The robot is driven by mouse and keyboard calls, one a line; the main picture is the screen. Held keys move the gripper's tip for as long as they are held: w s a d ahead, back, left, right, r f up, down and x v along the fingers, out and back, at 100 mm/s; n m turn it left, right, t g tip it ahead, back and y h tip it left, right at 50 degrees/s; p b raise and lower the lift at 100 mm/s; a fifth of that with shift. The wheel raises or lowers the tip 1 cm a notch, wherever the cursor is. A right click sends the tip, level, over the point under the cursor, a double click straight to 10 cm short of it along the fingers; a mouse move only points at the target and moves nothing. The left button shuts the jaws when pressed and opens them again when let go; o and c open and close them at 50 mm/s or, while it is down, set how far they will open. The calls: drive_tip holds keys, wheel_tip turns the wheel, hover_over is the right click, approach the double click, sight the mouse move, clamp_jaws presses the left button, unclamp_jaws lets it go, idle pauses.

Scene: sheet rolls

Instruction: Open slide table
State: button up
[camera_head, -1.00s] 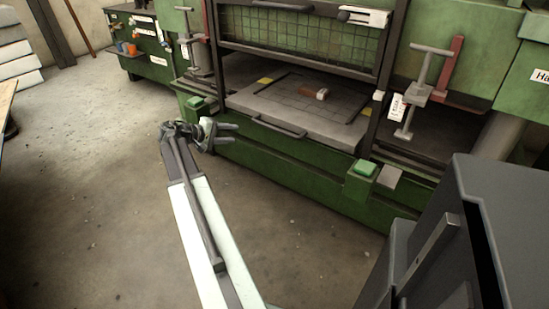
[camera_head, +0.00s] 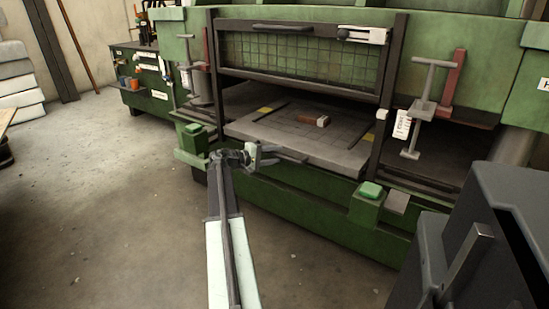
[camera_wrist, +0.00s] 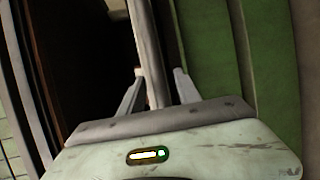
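The slide table (camera_head: 338,156) is a grey plate with a grid, low in the opening of the green press, with a dark bar handle (camera_head: 293,157) along its front edge. My gripper (camera_head: 272,155) is at the left part of this handle and hides some of it. In the wrist view, a grey bar (camera_wrist: 148,45), which looks like the handle, runs between the two fingers of my gripper (camera_wrist: 158,90). The fingers stand apart, one on each side of the bar. I cannot tell whether either finger touches it.
A small brown and white object (camera_head: 316,121) lies on the slide table. The grid guard (camera_head: 300,60) hangs above it. Green button boxes (camera_head: 369,192) stand at the press front. A dark grey cabinet (camera_head: 500,230) is at the lower right. The floor (camera_head: 110,220) at left is clear.

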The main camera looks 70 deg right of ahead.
drive_tip(key=shift+s+d, duration=0.1)
clamp_jaws()
idle(1.4)
